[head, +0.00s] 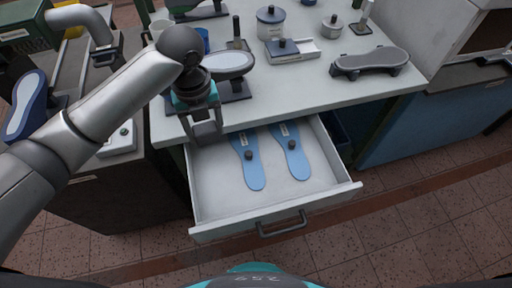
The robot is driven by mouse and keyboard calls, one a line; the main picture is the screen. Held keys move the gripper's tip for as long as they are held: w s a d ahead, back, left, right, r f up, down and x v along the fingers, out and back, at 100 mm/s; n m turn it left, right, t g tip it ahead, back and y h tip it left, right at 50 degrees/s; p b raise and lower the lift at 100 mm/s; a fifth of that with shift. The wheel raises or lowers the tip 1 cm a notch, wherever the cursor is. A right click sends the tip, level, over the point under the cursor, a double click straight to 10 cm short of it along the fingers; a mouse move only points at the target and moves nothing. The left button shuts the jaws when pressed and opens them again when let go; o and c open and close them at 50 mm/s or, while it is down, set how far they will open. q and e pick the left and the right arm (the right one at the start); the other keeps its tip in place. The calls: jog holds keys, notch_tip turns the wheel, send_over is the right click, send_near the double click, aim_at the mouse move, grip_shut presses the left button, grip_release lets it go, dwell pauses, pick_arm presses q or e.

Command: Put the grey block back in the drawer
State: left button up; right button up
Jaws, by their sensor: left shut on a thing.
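My left gripper (207,136) reaches down over the table's front edge, above the back left corner of the open drawer (218,208). It is shut on a small grey thing, which I take to be the grey block; the fingers hide most of it. Two blue sole-shaped plates, a left one (250,172) and a right one (291,160), lie in the drawer, each with a dark knob. The drawer's left side and front have bare floor. My right gripper is out of view.
On the white table (310,88) stand a round-topped stand (232,63), a white tray with a dark block (284,47), lidded pots (271,22) and a long grey piece (371,61). The drawer handle (283,224) juts forward. A dark cabinet (120,185) stands left.

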pick_arm(q)
jog(key=shift+m, duration=0.3)
jog(key=shift+f, duration=0.35)
jog(key=b, duration=0.4)
send_over(219, 174)
notch_tip(219, 174, down, 15)
jog(key=shift+d+f, duration=0.1)
jog(key=shift+f+b, duration=0.5)
jog(key=shift+f, duration=1.5)
jog(key=shift+f, duration=0.1)
jog(key=o, duration=1.3)
notch_tip(219, 174, up, 12)
jog(key=p, duration=0.3)
